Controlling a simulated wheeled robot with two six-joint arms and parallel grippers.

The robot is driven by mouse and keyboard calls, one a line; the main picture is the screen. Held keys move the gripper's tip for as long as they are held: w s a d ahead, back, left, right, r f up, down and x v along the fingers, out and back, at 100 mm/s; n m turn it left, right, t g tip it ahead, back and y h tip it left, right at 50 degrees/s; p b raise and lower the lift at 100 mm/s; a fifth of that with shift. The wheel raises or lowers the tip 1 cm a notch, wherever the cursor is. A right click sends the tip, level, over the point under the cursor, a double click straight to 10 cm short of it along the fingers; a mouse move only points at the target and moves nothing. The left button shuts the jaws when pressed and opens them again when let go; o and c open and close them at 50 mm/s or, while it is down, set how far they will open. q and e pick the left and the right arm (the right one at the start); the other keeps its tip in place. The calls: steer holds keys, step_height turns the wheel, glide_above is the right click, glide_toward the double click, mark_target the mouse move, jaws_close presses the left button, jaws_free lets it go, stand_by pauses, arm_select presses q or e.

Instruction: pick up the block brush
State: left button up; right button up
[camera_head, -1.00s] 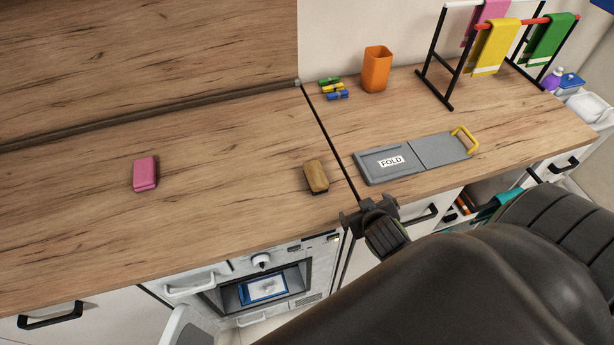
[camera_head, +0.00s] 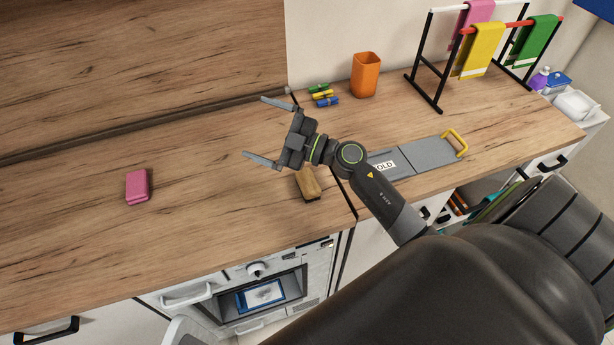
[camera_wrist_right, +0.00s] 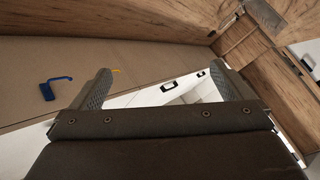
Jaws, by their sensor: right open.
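The block brush (camera_head: 309,186) is a small brown wooden block lying on the counter near its front edge, left of the dark seam. My right forearm and wrist pass just above it in the head view and cover part of its upper end. My right gripper (camera_head: 255,127) is open and empty, held over the counter up and left of the brush and pointing left. Its open fingers also show in the right wrist view (camera_wrist_right: 160,68) with nothing between them; I cannot make out the brush there. My left gripper is not in view.
A pink block (camera_head: 137,186) lies on the counter at left. A grey folding board (camera_head: 425,155), partly behind my arm, an orange cup (camera_head: 365,75), several coloured clips (camera_head: 323,95) and a towel rack (camera_head: 437,85) are at right. A blue item (camera_wrist_right: 50,88) shows in the wrist view.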

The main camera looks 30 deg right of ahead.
steer(key=a+f+n+g+y, duration=0.1)
steer(key=a+f+n+g, duration=0.15)
steer(key=g, duration=0.25)
steer(key=m+g+h+p, duration=0.1)
steer(key=m+g+h, duration=0.2)
steer(key=g+h, duration=0.75)
glide_toward(308, 179)
steer(key=shift+h, duration=0.45)
steer(key=f+b, duration=0.2)
steer(key=b, duration=0.3)
steer(key=a+f+b, duration=0.1)
steer(key=f+b, duration=0.2)
steer(key=b, duration=0.3)
steer(key=shift+a+f+b, duration=0.2)
steer(key=shift+f+b, duration=0.5)
steer(key=shift+f, duration=0.15)
steer(key=shift+a+f+b, duration=0.2)
steer(key=shift+f+b, duration=0.45)
steer(key=shift+f, duration=0.25)
steer(key=shift+a+f+b, duration=0.2)
steer(key=shift+f+b, duration=0.5)
steer(key=shift+f, duration=0.15)
steer(key=shift+r, duration=0.1)
steer(key=c, duration=0.8)
steer(key=shift+c, duration=0.2)
